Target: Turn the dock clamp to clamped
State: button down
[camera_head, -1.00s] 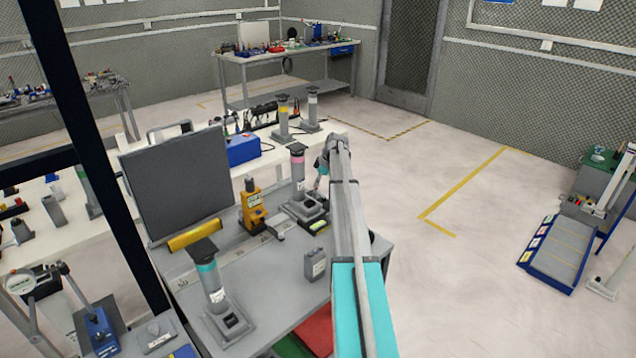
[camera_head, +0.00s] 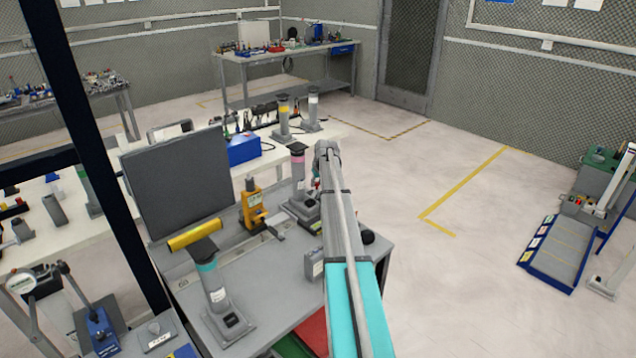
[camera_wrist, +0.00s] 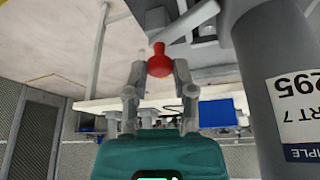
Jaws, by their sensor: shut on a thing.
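A red knob (camera_wrist: 159,62) sits between the fingertips of my gripper (camera_wrist: 160,66) in the wrist view, and the fingers are shut on it. A large grey cylinder (camera_wrist: 262,60) with a white label stands close on the right. In the head view, the grey post with a pink band (camera_head: 298,165) rises from its dock on the grey bench, just left of my arm. My arm hides most of the gripper and the clamp there.
On the grey bench (camera_head: 255,285) stand an orange device (camera_head: 252,205), a teal-banded post (camera_head: 212,280), a dark panel (camera_head: 178,180) and a yellow cylinder (camera_head: 195,236). A grey bottle (camera_head: 313,266) is partly behind my arm. Open floor lies to the right.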

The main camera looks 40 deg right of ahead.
jog(key=shift+m+g+h, duration=0.3)
jog(key=shift+m+h, duration=0.2)
jog(key=shift+m, duration=0.9)
jog(key=shift+c, duration=2.3)
grip_release()
jog(key=shift+n, duration=0.4)
